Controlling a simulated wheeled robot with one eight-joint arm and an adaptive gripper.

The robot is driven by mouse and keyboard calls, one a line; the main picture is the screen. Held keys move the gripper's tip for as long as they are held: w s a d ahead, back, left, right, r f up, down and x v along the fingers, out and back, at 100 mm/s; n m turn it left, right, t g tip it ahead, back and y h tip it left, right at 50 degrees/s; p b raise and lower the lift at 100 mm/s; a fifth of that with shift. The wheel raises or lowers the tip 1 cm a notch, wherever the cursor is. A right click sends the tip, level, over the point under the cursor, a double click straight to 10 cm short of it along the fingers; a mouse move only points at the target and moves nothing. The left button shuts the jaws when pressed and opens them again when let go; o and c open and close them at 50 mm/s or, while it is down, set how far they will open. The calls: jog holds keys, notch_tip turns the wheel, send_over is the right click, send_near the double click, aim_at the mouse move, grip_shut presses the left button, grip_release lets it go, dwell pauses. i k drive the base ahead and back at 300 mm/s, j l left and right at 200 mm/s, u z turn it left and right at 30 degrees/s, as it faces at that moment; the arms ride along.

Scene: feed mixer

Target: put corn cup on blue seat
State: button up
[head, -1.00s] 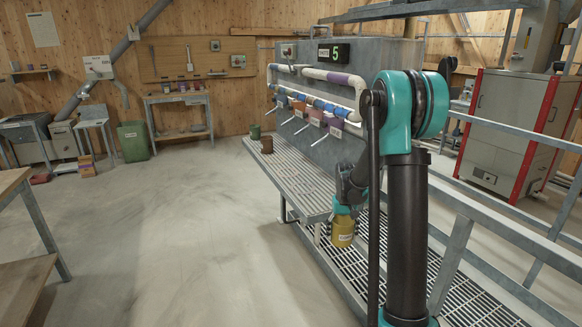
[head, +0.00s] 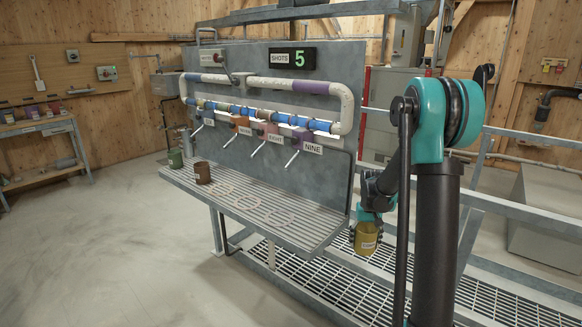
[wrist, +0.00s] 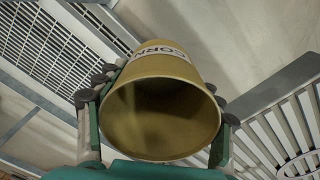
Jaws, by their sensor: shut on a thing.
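The corn cup (head: 366,243) is yellow with a label and hangs beside the right end of the slatted shelf, above the floor grating. In the wrist view the same cup (wrist: 160,115) shows its open mouth and the word CORN; its inside looks empty. My gripper (head: 368,226) is shut on the cup, with fingers on both sides of its wall. Several faint ring-marked seats (head: 248,203) lie in a row on the shelf (head: 313,232). I cannot make out which ring is blue.
Labelled taps with levers (head: 292,157) hang from pipes above the rings. A metal rail (head: 520,213) runs at right.

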aim_at(189, 175)
jog(key=i+j+z, duration=0.1)
jog(key=j+z, duration=1.15)
jog(key=z, duration=0.15)
jog(key=j+z, duration=0.2)
jog(key=j, duration=0.25)
jog(key=k+j+z, duration=0.2)
jog(key=j, duration=0.2)
jog(key=j+z, duration=0.2)
jog(key=j, duration=0.2)
jog(key=k+j+z, duration=0.15)
jog(key=j, duration=0.25)
jog(key=k+j+z, duration=0.2)
jog(key=j, duration=0.35)
jog(key=k+j+z, duration=0.25)
jog(key=j, duration=0.25)
jog(key=k+j+z, duration=0.2)
jog(key=j, duration=0.3)
jog(key=k+j+z, duration=0.5)
jog(key=k+j, duration=0.5)
jog(key=j, duration=0.25)
jog(key=k+j+z, duration=0.3)
jog(key=k+j, duration=0.5)
jog(key=k+j+z, duration=0.25)
jog(key=k+j, duration=0.4)
jog(key=k, duration=0.25)
